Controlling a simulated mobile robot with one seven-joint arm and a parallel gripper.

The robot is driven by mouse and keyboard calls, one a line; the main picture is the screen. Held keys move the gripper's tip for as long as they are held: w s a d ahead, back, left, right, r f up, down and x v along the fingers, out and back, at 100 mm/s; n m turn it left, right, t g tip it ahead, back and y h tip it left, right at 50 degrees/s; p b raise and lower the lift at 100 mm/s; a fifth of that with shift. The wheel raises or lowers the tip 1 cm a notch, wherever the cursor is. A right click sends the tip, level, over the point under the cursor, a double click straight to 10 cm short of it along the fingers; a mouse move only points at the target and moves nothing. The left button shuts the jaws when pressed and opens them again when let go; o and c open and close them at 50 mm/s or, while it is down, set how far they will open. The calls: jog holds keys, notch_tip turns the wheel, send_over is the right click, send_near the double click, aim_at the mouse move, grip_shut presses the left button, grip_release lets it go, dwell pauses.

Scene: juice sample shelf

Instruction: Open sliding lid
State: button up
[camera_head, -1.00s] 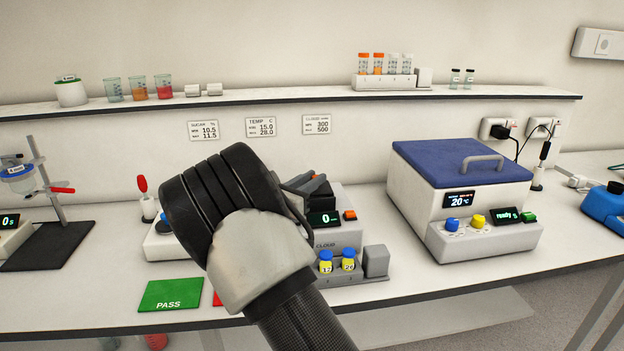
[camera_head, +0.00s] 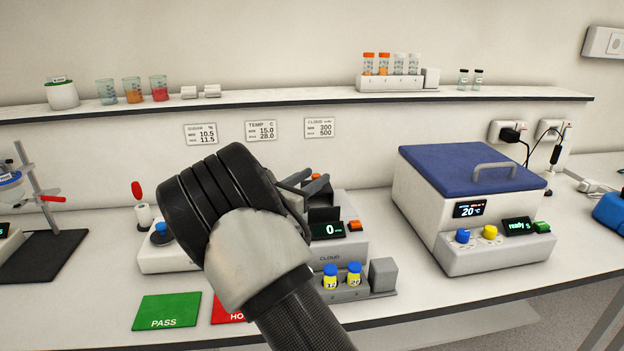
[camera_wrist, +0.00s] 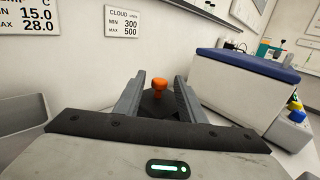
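The cloud meter (camera_head: 343,254) stands on the bench behind my forearm, its display reading 0. A dark raised piece (camera_head: 325,214) shows behind the display. In the wrist view, an orange knob (camera_wrist: 160,88) on a dark part (camera_wrist: 159,104) shows between my fingers. My gripper (camera_wrist: 161,79) is open, one finger on each side of the knob, with visible gaps. In the head view my gripper (camera_head: 312,181) is above the back of the meter, partly hidden by my wrist. I cannot tell how far the knob is from the fingertips.
Two blue-capped vials (camera_head: 342,275) stand in front of the meter. A bath with a blue handled lid (camera_head: 470,168) is to the right. A green PASS mat (camera_head: 167,311) and a partly hidden red mat (camera_head: 226,308) lie in front. A wall shelf (camera_head: 290,99) runs above.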

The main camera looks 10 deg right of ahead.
jog(key=p+v, duration=0.1)
jog(key=v, duration=1.6)
jog(key=shift+s+a+r, duration=0.1)
jog(key=shift+s+a, duration=0.05)
jog(key=s+d+m+g, duration=0.1)
jog(key=d, duration=0.1)
jog(key=d+m+g, duration=0.1)
jog(key=d, duration=0.1)
jog(key=s+d+r+m+g, duration=0.1)
jog(key=d+m, duration=0.1)
jog(key=d, duration=0.1)
jog(key=shift+s+g, duration=0.3)
jog(key=s+d+r+m+g+y, duration=0.1)
jog(key=s+d+m+g+y, duration=0.25)
jog(key=s+d+m, duration=0.45)
jog(key=s+d+m+g+y, duration=0.3)
jog(key=s+d+m+g, duration=0.15)
jog(key=s, duration=0.55)
jog(key=s+a+r+m+t+y, duration=0.35)
jog(key=s+a+m+y, duration=0.2)
jog(key=s+m, duration=0.5)
notch_tip(320, 180, up, 14)
jog(key=p, duration=1.4)
jog(key=shift+s+t+y, duration=0.3)
jog(key=shift+t+y, duration=0.1)
jog(key=shift+t, duration=0.05)
jog(key=shift+f, duration=0.15)
